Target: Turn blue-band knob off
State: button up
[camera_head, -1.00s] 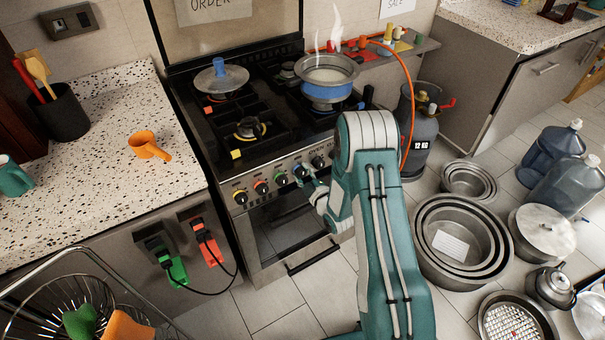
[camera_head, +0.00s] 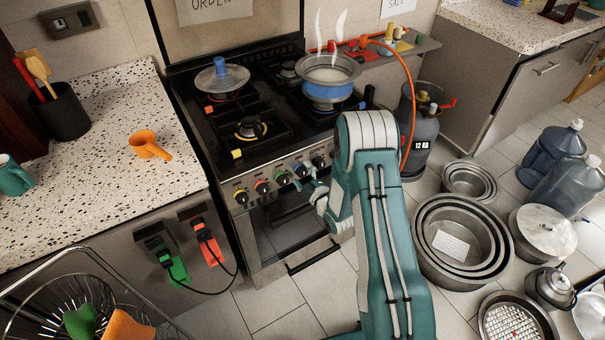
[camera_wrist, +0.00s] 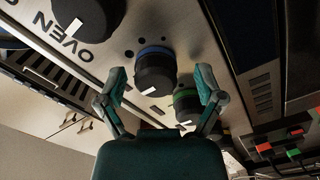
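The blue-band knob (camera_wrist: 155,72) is a black knob with a blue ring and a white pointer mark, on the stove's front panel. It also shows in the head view (camera_head: 300,170). My gripper (camera_wrist: 160,77) is open, with one fingertip on each side of this knob and visible gaps between. In the head view my gripper (camera_head: 305,184) is at the panel, just below the knob. The green-band knob (camera_wrist: 186,101) is close by the right finger in the wrist view.
The oven knob (camera_wrist: 90,18) is at the upper left in the wrist view. Red-band (camera_head: 262,187) and yellow-band (camera_head: 240,196) knobs are farther left on the panel. The oven handle (camera_head: 314,256) is below. Nested pots (camera_head: 462,240) stand on the floor at right.

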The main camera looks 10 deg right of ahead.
jog(key=shift+d, duration=0.1)
jog(key=v, duration=1.2)
jog(key=shift+w+r, duration=0.1)
notch_tip(320, 180, up, 19)
jog(key=d+m+g+h, duration=0.1)
jog(key=m+g+h, duration=0.5)
jog(key=s+a+r+m+g, duration=0.1)
jog(key=s+r+m+g, duration=0.1)
jog(key=s, duration=0.6)
jog(key=s+a+r+m+g, duration=0.1)
jog(key=s+r+m, duration=0.3)
jog(key=s, duration=0.4)
jog(key=s+a+r+m+g, duration=0.2)
jog(key=s+r, duration=0.3)
jog(key=s, duration=0.4)
jog(key=shift+a+r+m+g, duration=0.3)
jog(key=shift+a+m, duration=0.1)
jog(key=shift+m, duration=0.1)
